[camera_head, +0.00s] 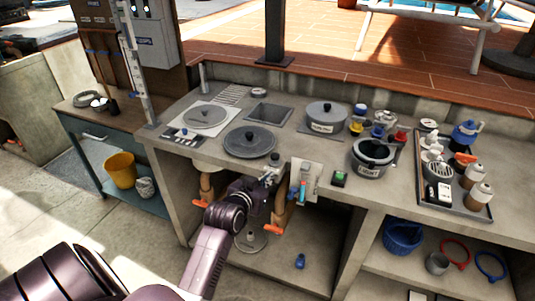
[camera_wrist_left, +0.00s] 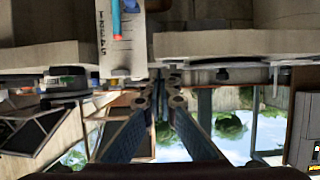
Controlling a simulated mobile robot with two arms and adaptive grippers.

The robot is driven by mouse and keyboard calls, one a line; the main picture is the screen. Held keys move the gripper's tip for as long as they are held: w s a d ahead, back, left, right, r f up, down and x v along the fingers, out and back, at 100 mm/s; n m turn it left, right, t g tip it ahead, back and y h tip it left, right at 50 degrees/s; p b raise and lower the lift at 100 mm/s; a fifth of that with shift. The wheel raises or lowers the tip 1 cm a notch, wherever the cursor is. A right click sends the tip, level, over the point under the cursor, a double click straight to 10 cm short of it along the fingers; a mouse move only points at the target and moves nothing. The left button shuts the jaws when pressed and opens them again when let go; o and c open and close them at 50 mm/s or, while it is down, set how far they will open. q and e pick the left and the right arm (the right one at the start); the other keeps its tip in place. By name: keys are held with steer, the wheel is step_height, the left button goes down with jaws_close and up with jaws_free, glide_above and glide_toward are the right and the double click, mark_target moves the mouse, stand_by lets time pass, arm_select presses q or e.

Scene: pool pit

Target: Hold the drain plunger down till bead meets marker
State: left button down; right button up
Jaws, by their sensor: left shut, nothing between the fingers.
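A white gauge panel (camera_head: 305,183) with a blue and red upright strip stands on the front of the counter. In the left wrist view the panel (camera_wrist_left: 127,45) appears upside down, with tick marks, numbers and a red-and-blue strip (camera_wrist_left: 116,22). I cannot tell which part is bead and which is marker. My left gripper (camera_head: 268,176) is at the counter's front edge, left of the panel. Its fingers (camera_wrist_left: 165,92) are shut and empty. I cannot make out the drain plunger; the gripper may hide it. My right gripper is not in view.
Orange-handled pipes (camera_head: 279,215) run under the counter near my arm. A loaded tray (camera_head: 452,208) is at the right.

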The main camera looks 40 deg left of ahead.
arm_select(q)
step_height(320, 180, up, 9)
steer(key=s+a+t, duration=0.1)
steer(key=a, duration=0.1)
steer(key=shift+f+y, duration=0.2)
steer(key=shift+y, duration=0.2)
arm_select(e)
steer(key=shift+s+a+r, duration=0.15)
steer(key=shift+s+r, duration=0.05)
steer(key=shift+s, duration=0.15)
arm_select(q)
steer(key=p, duration=0.2)
glide_above(275, 158)
steer(key=s, duration=0.2)
step_height(275, 158, down, 2)
steer(key=f, duration=0.1)
steer(key=w+f, duration=0.1)
steer(key=f, duration=0.1)
steer(key=shift+a+f, duration=0.15)
steer(key=shift+f, duration=0.05)
steer(key=shift+s+f, duration=0.15)
steer(key=shift+f, duration=0.4)
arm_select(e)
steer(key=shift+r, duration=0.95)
